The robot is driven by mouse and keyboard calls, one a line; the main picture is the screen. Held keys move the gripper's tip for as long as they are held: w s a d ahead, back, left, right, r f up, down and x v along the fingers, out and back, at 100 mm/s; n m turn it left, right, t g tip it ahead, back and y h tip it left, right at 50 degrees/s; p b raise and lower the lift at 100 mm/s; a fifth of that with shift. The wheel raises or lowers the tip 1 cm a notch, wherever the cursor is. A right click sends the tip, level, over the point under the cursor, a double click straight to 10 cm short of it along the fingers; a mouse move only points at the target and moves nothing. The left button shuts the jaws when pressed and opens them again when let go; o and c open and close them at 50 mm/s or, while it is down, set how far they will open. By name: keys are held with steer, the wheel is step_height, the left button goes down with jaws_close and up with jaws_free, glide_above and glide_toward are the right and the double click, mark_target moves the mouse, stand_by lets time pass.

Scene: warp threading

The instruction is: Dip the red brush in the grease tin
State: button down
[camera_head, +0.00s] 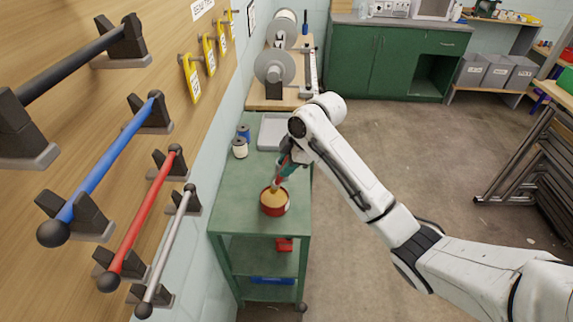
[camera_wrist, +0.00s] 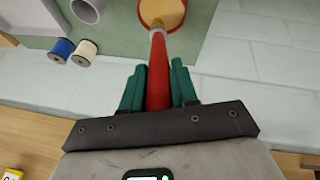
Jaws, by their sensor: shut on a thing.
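My gripper (camera_wrist: 159,88) is shut on the red brush (camera_wrist: 158,62), with its green fingers on both sides of the red handle in the wrist view. The grease tin (camera_head: 274,202) is a round red tin with yellow-tan grease inside, standing on the green cart (camera_head: 232,202). In the head view the brush (camera_head: 276,182) points down into the tin, its lower end at the grease. In the wrist view the brush's far end meets the tin (camera_wrist: 176,28) at the top. I cannot tell how deep the bristles sit.
A blue spool (camera_head: 243,131) and a cream spool (camera_head: 239,148) stand behind the tin on the cart, near a grey tray (camera_head: 271,131). Racked rods, including a blue rod (camera_head: 112,155), hang on the left wall. Open floor lies right of the cart.

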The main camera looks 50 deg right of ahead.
steer(key=shift+r+p, duration=1.6)
steer(key=shift+r, duration=0.6)
steer(key=shift+f, duration=0.1)
